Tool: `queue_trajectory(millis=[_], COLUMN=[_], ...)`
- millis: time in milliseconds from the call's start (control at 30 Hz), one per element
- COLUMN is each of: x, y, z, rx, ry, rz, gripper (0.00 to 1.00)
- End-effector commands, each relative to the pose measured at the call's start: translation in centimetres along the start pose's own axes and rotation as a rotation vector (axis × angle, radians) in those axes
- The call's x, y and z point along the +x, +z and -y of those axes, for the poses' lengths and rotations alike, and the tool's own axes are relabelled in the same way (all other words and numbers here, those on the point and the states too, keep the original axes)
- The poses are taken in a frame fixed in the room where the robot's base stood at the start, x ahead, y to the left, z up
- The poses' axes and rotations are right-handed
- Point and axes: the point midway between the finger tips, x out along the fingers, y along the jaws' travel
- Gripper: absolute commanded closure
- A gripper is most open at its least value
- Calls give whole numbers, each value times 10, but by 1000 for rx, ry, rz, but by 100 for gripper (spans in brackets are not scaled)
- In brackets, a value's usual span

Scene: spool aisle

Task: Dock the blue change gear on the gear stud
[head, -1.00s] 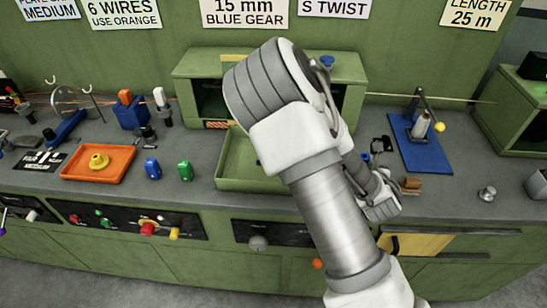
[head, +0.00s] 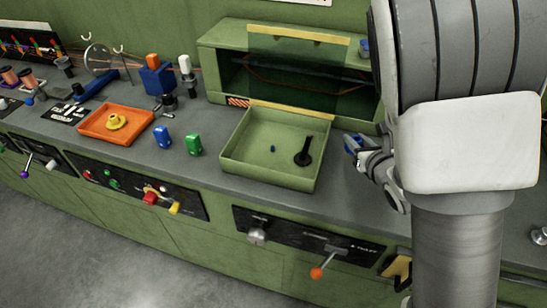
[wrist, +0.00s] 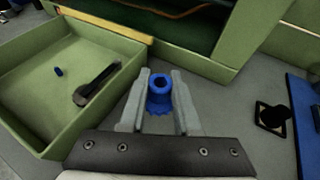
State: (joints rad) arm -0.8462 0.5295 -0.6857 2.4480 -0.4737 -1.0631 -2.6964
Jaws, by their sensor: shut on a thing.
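The blue change gear (wrist: 159,95) is between the two fingers of my gripper (wrist: 160,82) in the wrist view, its round bored hub facing up and its toothed rim lower down. My gripper is shut on it. In the head view my gripper (head: 369,150) is just right of the green tray, partly hidden by my arm; a bit of blue shows there. I cannot surely identify the gear stud.
The green tray (head: 270,175) holds a black handle-like piece (head: 303,152) and a small blue piece (head: 273,149). Behind it is a green housing (head: 225,65). Blue and green blocks and an orange tray (head: 92,122) are left. A blue base (wrist: 306,110) is right in the wrist view.

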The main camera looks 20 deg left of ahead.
Motion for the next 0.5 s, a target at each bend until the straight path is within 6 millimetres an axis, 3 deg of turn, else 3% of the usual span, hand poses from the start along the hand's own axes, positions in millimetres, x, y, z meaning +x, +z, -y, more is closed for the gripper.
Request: queue_trajectory(millis=[267,500], x=[-8,-29], y=[23,41], z=[-60,-105], rx=[-94,-173], ry=[227,416], rz=[12,12], gripper=[100,100])
